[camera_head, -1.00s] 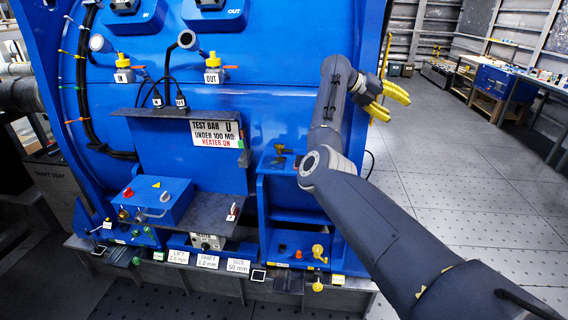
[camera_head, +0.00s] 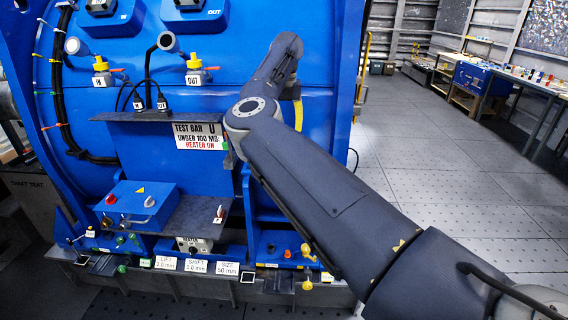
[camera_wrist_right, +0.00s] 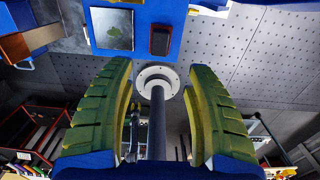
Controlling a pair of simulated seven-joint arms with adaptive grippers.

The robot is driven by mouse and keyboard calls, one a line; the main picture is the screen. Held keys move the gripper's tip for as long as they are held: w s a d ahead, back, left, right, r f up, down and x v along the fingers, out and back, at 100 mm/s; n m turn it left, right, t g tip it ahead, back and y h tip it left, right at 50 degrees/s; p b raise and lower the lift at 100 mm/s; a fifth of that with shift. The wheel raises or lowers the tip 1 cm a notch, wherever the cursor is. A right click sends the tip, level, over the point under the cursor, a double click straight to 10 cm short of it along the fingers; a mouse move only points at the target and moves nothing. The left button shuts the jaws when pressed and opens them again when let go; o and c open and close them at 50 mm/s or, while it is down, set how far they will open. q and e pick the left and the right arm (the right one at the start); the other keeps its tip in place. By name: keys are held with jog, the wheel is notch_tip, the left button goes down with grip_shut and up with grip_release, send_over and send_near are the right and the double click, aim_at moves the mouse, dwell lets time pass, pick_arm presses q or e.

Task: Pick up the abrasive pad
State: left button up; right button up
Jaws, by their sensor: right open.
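In the right wrist view, a small dark block with a reddish-brown edge (camera_wrist_right: 160,40) lies on a blue surface (camera_wrist_right: 139,12); it may be the abrasive pad, but I cannot tell for sure. My right gripper (camera_wrist_right: 164,78) is open and empty, its two curved yellow-green fingers wide apart. The block shows beyond the fingertips, between them and apart from them. In the head view my right arm hides most of this gripper; only a yellow strip (camera_head: 298,115) shows beside the forearm. I cannot make out the pad in the head view. My left gripper is not in view.
A white round flange with a grey post (camera_wrist_right: 157,82) shows between the fingers. The large blue machine (camera_head: 300,170) stands close to my right arm. Open floor (camera_head: 420,160) lies to the right.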

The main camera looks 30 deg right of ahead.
jog(key=shift+f, duration=6.55)
grip_shut()
